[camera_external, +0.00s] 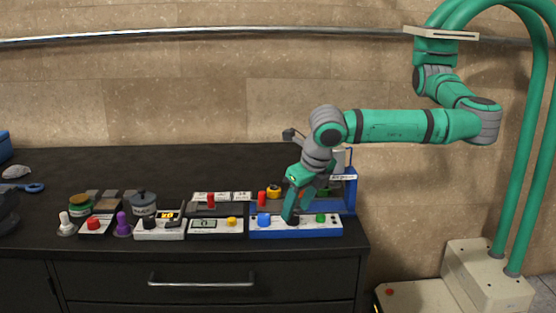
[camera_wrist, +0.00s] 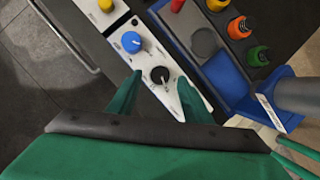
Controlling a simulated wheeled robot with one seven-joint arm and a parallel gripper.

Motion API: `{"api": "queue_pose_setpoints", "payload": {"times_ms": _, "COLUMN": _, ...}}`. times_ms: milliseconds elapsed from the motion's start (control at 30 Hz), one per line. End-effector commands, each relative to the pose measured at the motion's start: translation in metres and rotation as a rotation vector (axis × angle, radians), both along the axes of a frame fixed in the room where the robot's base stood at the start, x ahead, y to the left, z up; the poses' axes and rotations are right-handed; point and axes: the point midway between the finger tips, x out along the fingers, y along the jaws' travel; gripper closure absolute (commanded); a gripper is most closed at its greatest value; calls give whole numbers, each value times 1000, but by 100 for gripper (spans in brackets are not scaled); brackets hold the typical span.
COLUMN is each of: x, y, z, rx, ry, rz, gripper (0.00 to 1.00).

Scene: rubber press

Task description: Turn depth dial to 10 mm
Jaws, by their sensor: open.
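A white control panel (camera_external: 275,233) with a blue edge stands at the front right of the bench; it also shows in the wrist view (camera_wrist: 147,58). It carries a blue knob (camera_wrist: 131,42) and a black dial (camera_wrist: 161,75) with a light pointer mark and a scale around it. Labels are too small to read, so I cannot tell which is the depth dial. My gripper (camera_wrist: 160,79) is open, with its two green fingers on either side of the black dial. I cannot tell whether they touch it.
A green button (camera_external: 320,218) sits right of my gripper. Behind the panel is a blue press base (camera_external: 349,198) with a grey column (camera_wrist: 298,96). Orange (camera_wrist: 239,28) and green (camera_wrist: 258,56) capped items stand close by. Several other panels and jars fill the left.

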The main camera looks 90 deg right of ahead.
Motion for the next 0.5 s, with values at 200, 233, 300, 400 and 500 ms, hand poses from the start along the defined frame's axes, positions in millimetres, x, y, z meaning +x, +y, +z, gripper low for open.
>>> {"api": "queue_pose_setpoints", "payload": {"times_ms": 200, "x": -9, "y": 15, "z": 40, "rx": 3, "ry": -1, "rz": 3, "gripper": 55}}
{"api": "queue_pose_setpoints", "payload": {"times_ms": 233, "x": -10, "y": 17, "z": 45, "rx": 2, "ry": -1, "rz": 2, "gripper": 55}}
{"api": "queue_pose_setpoints", "payload": {"times_ms": 300, "x": -13, "y": 20, "z": 55, "rx": 1, "ry": -1, "rz": 1, "gripper": 55}}
{"api": "queue_pose_setpoints", "payload": {"times_ms": 400, "x": -15, "y": 24, "z": 67, "rx": 2, "ry": -1, "rz": 1, "gripper": 55}}
{"api": "queue_pose_setpoints", "payload": {"times_ms": 500, "x": -17, "y": 26, "z": 74, "rx": 1, "ry": -1, "rz": 1, "gripper": 55}}
